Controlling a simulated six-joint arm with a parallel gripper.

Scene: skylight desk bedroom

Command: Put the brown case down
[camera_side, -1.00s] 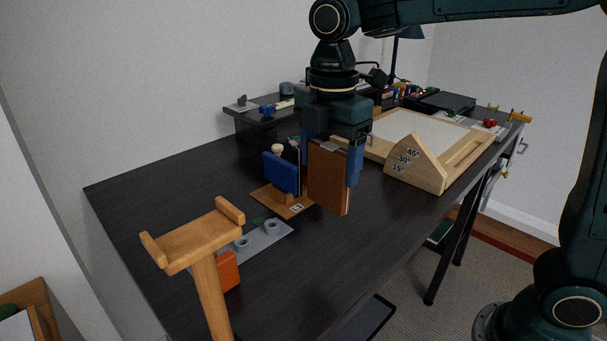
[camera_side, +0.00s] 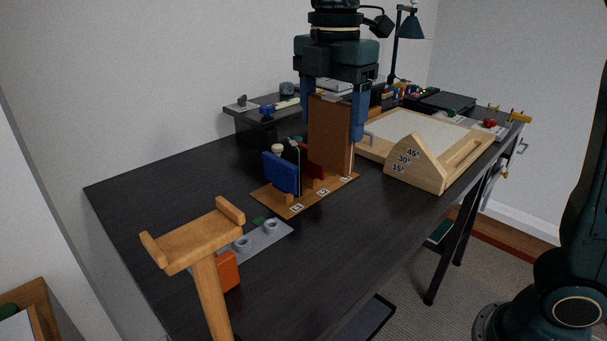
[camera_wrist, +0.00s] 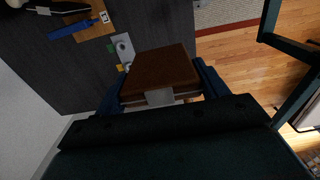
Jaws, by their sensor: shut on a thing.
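The brown case (camera_side: 328,155) is upright between the two blue fingers of my gripper (camera_side: 332,127), which is shut on it. It also fills the middle of the wrist view (camera_wrist: 160,68). In the side view its lower end overlaps the right part of a wooden stand (camera_side: 293,209) with small white labels along its front edge. I cannot tell whether it touches the stand. A blue case (camera_side: 281,173) stands in the stand's left part. A red piece, mostly hidden, shows between the two cases.
A grey plate with round cups (camera_side: 262,238), an orange block (camera_side: 228,271) and a wooden T-shaped post (camera_side: 205,245) are at the front left. A wooden drawing board (camera_side: 465,159) with an angle block (camera_side: 414,165) is at the right. A dark shelf (camera_side: 256,128) stands behind. The desk's front middle is clear.

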